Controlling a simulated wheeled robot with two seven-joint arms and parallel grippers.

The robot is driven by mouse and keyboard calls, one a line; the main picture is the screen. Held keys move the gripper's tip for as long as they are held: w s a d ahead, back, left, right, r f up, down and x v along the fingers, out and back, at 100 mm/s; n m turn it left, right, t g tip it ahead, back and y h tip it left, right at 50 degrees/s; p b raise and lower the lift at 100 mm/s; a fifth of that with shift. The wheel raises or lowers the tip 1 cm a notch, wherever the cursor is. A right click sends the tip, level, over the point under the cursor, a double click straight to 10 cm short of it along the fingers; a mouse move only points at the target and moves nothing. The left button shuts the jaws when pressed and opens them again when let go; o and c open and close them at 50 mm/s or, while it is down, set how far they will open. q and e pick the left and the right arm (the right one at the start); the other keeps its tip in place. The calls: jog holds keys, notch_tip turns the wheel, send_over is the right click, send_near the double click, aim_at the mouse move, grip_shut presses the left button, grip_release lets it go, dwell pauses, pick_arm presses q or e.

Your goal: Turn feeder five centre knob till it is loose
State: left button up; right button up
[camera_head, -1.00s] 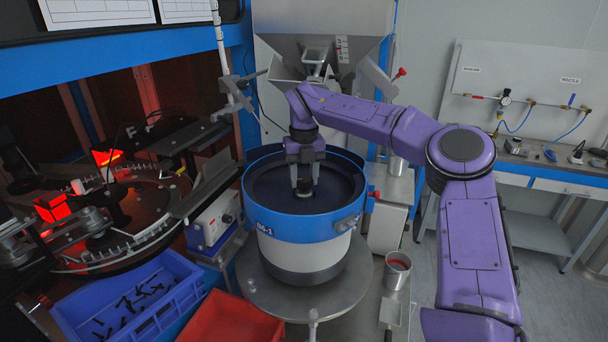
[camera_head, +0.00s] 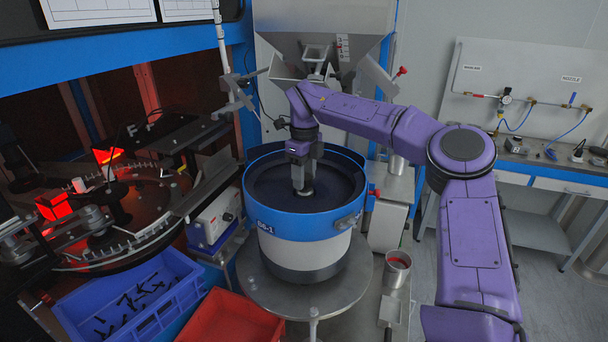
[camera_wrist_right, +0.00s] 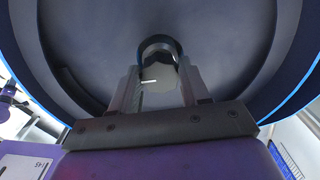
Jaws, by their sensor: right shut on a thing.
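The feeder (camera_head: 306,231) is a round bowl with a blue rim band and a white and grey body, standing on a round metal plate. Its centre knob shows in the right wrist view (camera_wrist_right: 160,72) as a dark-sided round piece with a pale top and a white mark. My right gripper (camera_head: 303,190) reaches down into the bowl and is shut on the knob, one finger on each side. In the head view the fingers mostly hide the knob. My left gripper is not in view.
A blue crate (camera_head: 190,268) with dark parts and a red bin (camera_head: 232,322) stand at the front left. A hopper (camera_head: 325,45) hangs behind the bowl. A metal cup (camera_head: 397,268) stands right of the plate. A sorting disc (camera_head: 150,200) is at left.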

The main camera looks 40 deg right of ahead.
jog(key=shift+f+n, duration=0.2)
jog(key=shift+n, duration=0.1)
dwell(0.4)
jog(key=o, duration=1.1)
jog(key=shift+s, duration=0.1)
jog(key=shift+c, duration=0.2)
jog(key=shift+r, duration=0.15)
notch_tip(320, 180, up, 10)
jog(key=shift+r+b, duration=0.25)
jog(key=shift+b, duration=0.1)
